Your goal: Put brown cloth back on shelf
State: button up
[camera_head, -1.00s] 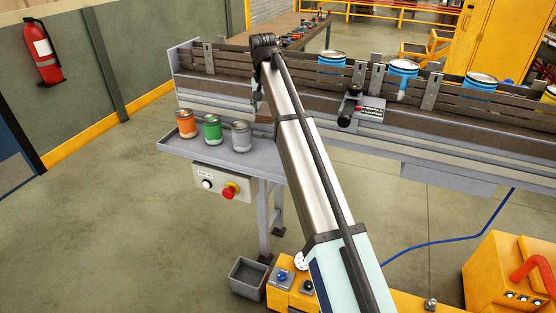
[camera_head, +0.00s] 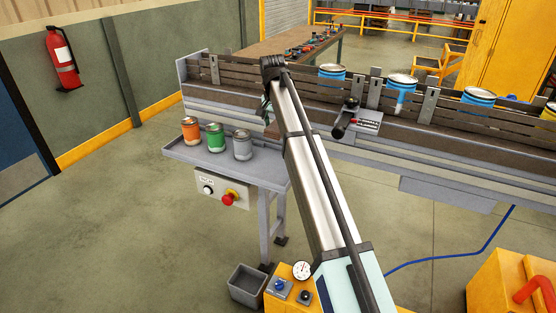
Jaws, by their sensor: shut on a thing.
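My gripper (camera_head: 267,108) is at the far end of my outstretched arm, in front of the conveyor's left part. It is mostly hidden behind the arm, and its fingers are small. It is shut on the brown cloth (camera_head: 271,130), of which a small brown patch shows just below it, above the right end of the grey shelf. The grey shelf (camera_head: 182,151) juts from the conveyor's front. An orange can (camera_head: 191,132), a green can (camera_head: 216,139) and a grey can (camera_head: 243,146) stand on it, left of the gripper.
The conveyor (camera_head: 420,133) carries several blue-banded cans behind slatted rails. A black-handled clamp (camera_head: 345,118) sticks out from its front rail. A control box with a red button (camera_head: 229,198) hangs under the shelf. A grey bin (camera_head: 247,286) stands on the floor. Floor at left is clear.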

aim_at(274, 128)
notch_tip(274, 128, down, 15)
jog(key=p, duration=0.3)
jog(key=shift+r, duration=0.2)
jog(key=shift+f, duration=0.1)
jog(key=o, duration=1.2)
jog(key=r+b, duration=0.1)
jog(key=r, duration=0.3)
jog(key=s+r, duration=0.1)
jog(key=r, duration=0.3)
jog(key=r+b, duration=0.1)
jog(key=r, duration=0.3)
jog(key=shift+s+a+b, duration=0.2)
jog(key=shift+s+b, duration=0.05)
jog(key=shift+b, duration=0.1)
